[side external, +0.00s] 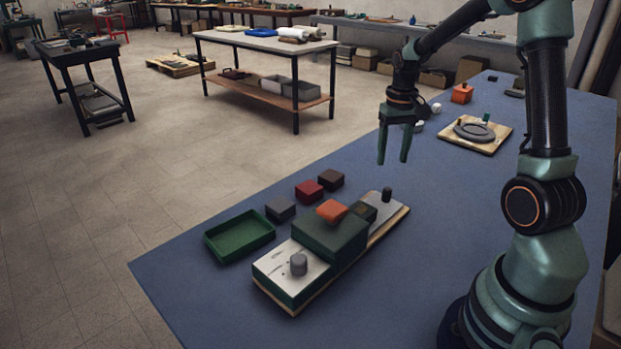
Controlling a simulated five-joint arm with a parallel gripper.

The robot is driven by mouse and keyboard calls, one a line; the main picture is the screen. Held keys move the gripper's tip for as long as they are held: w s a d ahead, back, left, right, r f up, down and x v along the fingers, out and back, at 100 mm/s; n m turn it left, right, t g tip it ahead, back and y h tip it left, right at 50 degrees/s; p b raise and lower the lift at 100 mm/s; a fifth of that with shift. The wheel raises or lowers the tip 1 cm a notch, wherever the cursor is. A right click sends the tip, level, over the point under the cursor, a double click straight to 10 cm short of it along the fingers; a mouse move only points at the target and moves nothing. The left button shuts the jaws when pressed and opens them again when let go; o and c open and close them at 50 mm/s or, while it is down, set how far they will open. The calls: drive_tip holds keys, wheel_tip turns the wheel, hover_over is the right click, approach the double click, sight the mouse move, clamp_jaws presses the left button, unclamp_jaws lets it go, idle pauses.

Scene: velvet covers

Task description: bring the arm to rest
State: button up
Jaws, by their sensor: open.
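My gripper (393,160) hangs with its fingers pointing down above the far left side of the blue table (470,230). Its jaws are apart with nothing between them. Below and to its left in the picture is a long board (392,226) bearing a green block (330,238) with an orange piece (331,210) on top. A grey knob (298,264) stands at the board's near end and a dark knob (387,194) at its far end. My gripper is apart from all of these.
An empty-looking green tray (240,237) lies left of the board. Grey (280,208), red (309,190) and dark brown (331,179) blocks lie in a row behind it. A wooden board with a dark ring (474,131) and an orange box (462,93) stand farther back.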

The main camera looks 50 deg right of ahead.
drive_tip(key=shift+r, duration=0.75)
drive_tip(key=s+a+r+n+t, duration=0.2)
drive_tip(key=s+a+r+n, duration=0.1)
drive_tip(key=a, duration=0.7)
drive_tip(key=s+a+r+n+t, duration=0.3)
drive_tip(key=a+r, duration=0.3)
drive_tip(key=a, duration=0.4)
drive_tip(key=shift+s+a+r+n+t, duration=0.2)
drive_tip(key=shift+a+r+n+t, duration=0.1)
drive_tip(key=shift+n, duration=0.1)
